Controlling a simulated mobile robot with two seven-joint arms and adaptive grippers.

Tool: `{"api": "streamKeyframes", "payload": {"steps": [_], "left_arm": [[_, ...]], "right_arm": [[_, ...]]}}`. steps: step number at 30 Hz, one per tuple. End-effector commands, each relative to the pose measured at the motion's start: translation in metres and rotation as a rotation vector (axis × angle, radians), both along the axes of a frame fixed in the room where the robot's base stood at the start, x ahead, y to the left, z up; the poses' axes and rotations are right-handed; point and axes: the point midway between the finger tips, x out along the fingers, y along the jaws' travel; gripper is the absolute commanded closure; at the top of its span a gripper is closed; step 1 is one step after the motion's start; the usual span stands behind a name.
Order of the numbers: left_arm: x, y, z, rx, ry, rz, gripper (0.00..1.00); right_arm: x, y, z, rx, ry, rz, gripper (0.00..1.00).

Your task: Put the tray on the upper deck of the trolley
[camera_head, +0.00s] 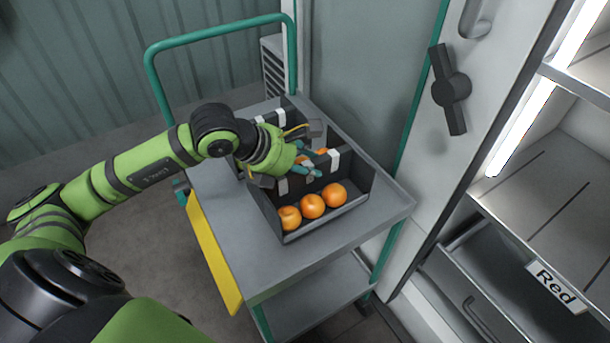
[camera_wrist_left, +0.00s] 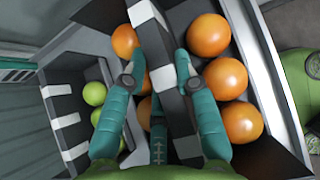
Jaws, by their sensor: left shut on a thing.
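The dark grey tray (camera_head: 331,217) stands over the upper deck (camera_head: 235,240) of the trolley, toward its far right part. Several orange tomatoes (camera_head: 312,206) lie in it on both sides of a tall middle divider with white bands. My left gripper (camera_head: 312,164) is shut on this divider from above. In the left wrist view its teal fingers (camera_wrist_left: 158,76) lie on either side of the divider (camera_wrist_left: 164,55). I cannot tell whether the tray's underside touches the deck. My right gripper is not in view.
A second container (camera_wrist_left: 62,116) with green tomatoes (camera_wrist_left: 95,93) is beside the tray. The trolley has a green handle (camera_head: 150,75), a yellow side panel (camera_head: 212,255) and a lower deck (camera_head: 310,307). A lit cabinet with a "Red" drawer (camera_head: 558,288) stands at the right. The near deck is bare.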

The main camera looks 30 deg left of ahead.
Motion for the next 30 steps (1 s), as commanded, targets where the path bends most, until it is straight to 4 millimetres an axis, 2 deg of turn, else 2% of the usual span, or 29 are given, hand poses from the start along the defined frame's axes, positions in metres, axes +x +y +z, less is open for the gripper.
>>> {"api": "streamKeyframes", "payload": {"steps": [2, 10, 23, 24, 25, 30], "left_arm": [[0.0, 0.001, -0.002, -0.002, -0.003, 0.0, 1.0], [0.0, 0.001, -0.036, -0.004, -0.002, 0.001, 1.0], [0.001, 0.001, -0.042, -0.003, -0.005, 0.0, 1.0], [0.0, 0.001, -0.043, -0.001, 0.0, 0.001, 0.59], [0.0, 0.001, -0.043, -0.001, 0.0, 0.001, 0.47], [0.0, 0.001, -0.043, -0.001, 0.0, 0.001, 0.47]], "right_arm": [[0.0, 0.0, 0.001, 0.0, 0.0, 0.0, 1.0], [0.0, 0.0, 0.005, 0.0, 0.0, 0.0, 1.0], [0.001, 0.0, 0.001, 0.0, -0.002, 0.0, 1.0], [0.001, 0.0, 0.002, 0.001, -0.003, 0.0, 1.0], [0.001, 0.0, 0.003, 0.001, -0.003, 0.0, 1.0], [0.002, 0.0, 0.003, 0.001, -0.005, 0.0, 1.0]]}}
